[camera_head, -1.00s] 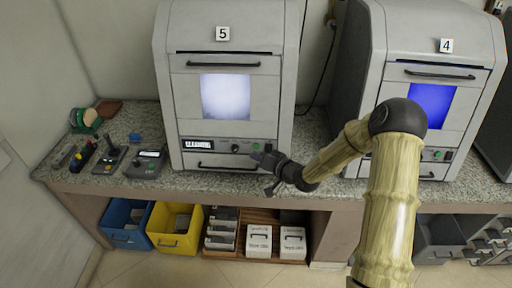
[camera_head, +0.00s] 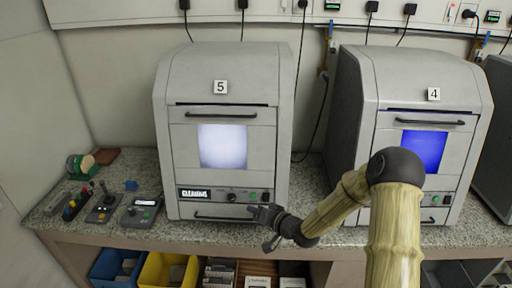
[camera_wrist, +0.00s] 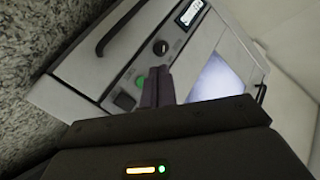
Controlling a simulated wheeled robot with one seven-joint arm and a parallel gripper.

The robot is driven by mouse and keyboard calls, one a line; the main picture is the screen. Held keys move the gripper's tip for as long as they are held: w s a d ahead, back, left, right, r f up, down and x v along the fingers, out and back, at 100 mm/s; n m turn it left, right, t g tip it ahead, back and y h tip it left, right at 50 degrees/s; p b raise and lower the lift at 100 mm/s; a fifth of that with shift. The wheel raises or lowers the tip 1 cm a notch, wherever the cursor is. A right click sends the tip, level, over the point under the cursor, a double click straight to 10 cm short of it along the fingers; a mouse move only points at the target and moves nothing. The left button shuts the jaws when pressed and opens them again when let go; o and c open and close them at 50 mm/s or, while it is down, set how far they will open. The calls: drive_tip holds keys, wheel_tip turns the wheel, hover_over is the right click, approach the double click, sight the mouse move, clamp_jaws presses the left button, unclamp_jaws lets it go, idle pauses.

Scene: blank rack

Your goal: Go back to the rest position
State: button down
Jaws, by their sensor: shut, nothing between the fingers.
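My gripper (camera_head: 256,211) is at the lower front of the grey machine labelled 5 (camera_head: 183,148), by its row of controls. In the wrist view the closed fingers (camera_wrist: 157,88) point at the control panel and hold nothing. A green button (camera_wrist: 139,81) and a black knob (camera_wrist: 161,47) show close to the fingertips. I cannot tell whether the fingertips touch the panel. Machine 5 has a lit white window (camera_head: 222,146) and a small display reading CLEANING (camera_head: 194,194).
A second machine labelled 4 (camera_head: 466,105) with a blue window stands to the right. Small control boxes (camera_head: 140,213) lie on the speckled counter (camera_head: 335,235) at left. Blue (camera_head: 108,268) and yellow (camera_head: 155,272) bins sit below. Sockets and cables line the back wall.

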drive_tip(key=s+d+r+n+g+h+p, duration=0.1)
drive_tip(key=s+d+r+g+h, duration=0.3)
drive_tip(key=s+d+h, duration=0.55)
drive_tip(key=s+d+r+g, duration=0.2)
drive_tip(key=s+d, duration=0.1)
drive_tip(key=s, duration=0.5)
drive_tip(key=s+d+r+g+p, duration=0.1)
drive_tip(key=s+d+r, duration=0.2)
drive_tip(key=s, duration=0.4)
drive_tip(key=shift+s+d+r+m+g+h, duration=0.35)
drive_tip(key=shift+d+m+g+h, duration=0.1)
drive_tip(key=shift+d, duration=0.15)
idle(4.4)
